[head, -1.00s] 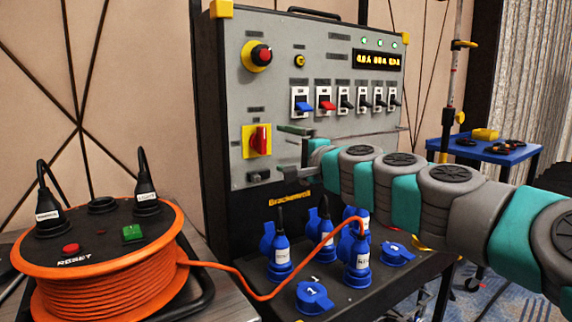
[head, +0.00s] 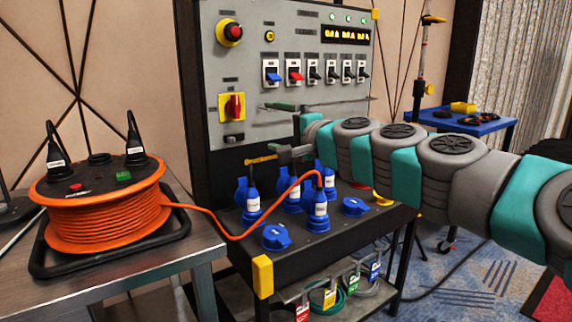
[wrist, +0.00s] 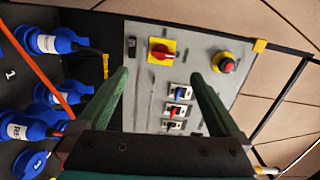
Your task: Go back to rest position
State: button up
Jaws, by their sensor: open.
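My gripper (head: 262,133) is open and empty, held in front of the grey control panel (head: 285,85). My arm reaches in from the right edge of the head view. In the wrist view the two green fingers of my gripper (wrist: 160,76) stand wide apart, with the panel (wrist: 143,88) behind them and nothing between them. The blue plugs and sockets (head: 320,210) on the black shelf are below my gripper in the head view. An orange cable (head: 240,237) runs from one of them to the orange cable reel (head: 105,220).
The reel stands on a metal table (head: 150,275) at left. The panel carries a red rotary switch (head: 232,107), a red emergency button (head: 230,33) and several toggles. Coloured padlocks (head: 330,298) hang under the black shelf. A blue table (head: 465,124) stands at the back right.

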jog(key=s+a+f+n+g, duration=0.2)
jog(key=s+f+n, duration=0.15)
jog(key=s, duration=0.25)
jog(key=s+a+f+n+g, duration=0.3)
jog(key=s+f, duration=0.2)
jog(key=s+d+f+n+g+h, duration=0.3)
jog(key=s+f+g, duration=0.1)
jog(key=s+f, duration=0.7)
jog(key=s+d+f+g+h, duration=0.6)
jog(key=s+d+f, duration=1)
jog(key=s+d, duration=0.3)
jog(key=shift+s+f+g+h, duration=0.2)
jog(key=shift+s+g+h, duration=0.1)
jog(key=shift+s+h, duration=0.65)
